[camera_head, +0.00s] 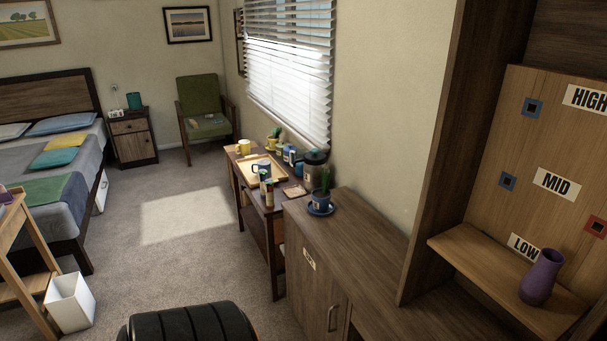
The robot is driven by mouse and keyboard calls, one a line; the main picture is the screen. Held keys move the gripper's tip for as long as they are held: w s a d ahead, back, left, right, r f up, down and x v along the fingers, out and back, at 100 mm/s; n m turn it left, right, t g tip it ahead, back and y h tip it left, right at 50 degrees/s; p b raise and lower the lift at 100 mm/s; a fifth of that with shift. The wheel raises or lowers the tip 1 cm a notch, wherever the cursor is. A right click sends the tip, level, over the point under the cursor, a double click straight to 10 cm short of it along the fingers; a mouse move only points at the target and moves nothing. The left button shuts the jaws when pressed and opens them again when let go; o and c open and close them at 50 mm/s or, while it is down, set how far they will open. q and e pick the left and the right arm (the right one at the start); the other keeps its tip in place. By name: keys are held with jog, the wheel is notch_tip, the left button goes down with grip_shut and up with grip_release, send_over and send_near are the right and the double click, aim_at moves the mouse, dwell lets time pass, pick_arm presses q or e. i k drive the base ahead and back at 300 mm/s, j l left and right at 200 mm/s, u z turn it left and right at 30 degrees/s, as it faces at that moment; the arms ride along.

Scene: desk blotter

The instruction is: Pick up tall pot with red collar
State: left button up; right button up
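A small, tall pot (268,194) with what looks like a red band and a green plant in it stands at the near edge of the dark side table, beside a wooden tray. It is small in the head view, so I cannot be sure that the band is a collar. Mugs and other pots stand close behind it. Neither of my grippers shows in the head view.
The dark side table (255,214) also carries the wooden tray with mugs and a large dark canister (315,171). A purple vase (541,277) stands on the shelf at right. Carpet left of the table is clear.

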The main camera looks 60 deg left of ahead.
aim_at(268, 186)
jog(key=u, duration=2.2)
jog(key=i+z, duration=0.1)
jog(key=i, duration=0.15)
